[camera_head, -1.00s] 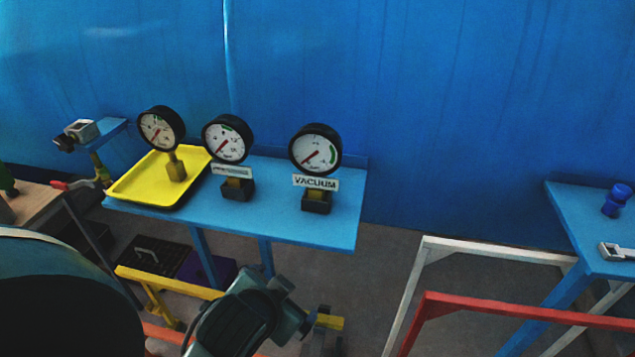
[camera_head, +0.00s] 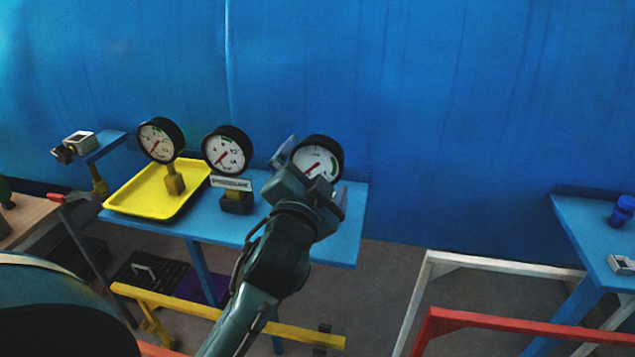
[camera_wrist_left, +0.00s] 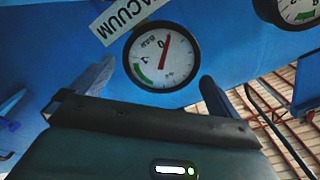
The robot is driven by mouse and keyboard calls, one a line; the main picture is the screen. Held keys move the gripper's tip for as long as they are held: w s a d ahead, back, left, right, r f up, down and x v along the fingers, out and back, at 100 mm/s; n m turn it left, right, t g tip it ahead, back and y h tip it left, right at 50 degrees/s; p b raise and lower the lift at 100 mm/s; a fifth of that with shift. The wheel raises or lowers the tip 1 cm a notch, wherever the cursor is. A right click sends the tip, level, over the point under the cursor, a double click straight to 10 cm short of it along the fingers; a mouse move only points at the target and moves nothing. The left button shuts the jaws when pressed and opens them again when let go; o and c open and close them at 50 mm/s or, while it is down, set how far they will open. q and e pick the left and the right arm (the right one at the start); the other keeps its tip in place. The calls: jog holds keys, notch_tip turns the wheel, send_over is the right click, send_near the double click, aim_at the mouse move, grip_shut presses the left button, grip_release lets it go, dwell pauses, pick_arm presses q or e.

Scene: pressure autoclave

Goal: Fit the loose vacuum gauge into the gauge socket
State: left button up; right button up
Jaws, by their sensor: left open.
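A round white-faced gauge (camera_head: 317,160) with a black rim is at the right end of the blue shelf. The wrist view shows this gauge (camera_wrist_left: 162,57) beside a VACUUM label (camera_wrist_left: 125,15). My left gripper (camera_head: 314,170) is open in front of it, fingers either side of its face; I see no grip. My gripper hides its socket and label in the head view. Another gauge (camera_head: 160,140) with a brass stem (camera_head: 175,183) stands tilted in the yellow tray (camera_head: 132,206). A third gauge (camera_head: 227,150) stands on a labelled black socket (camera_head: 236,203). My right gripper is out of view.
The blue shelf (camera_head: 205,226) is against a blue wall. A yellow rail (camera_head: 225,315) runs below it. White (camera_head: 500,258) and red (camera_head: 510,322) frames stand to the right, before another blue table (camera_head: 590,235) with a blue part (camera_head: 621,211).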

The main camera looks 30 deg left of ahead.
pick_arm(q)
jog(key=x, duration=0.6)
jog(key=shift+w+a, duration=0.1)
jog(key=shift+w, duration=0.15)
jog(key=shift+r, duration=0.1)
jog(key=c, duration=1.2)
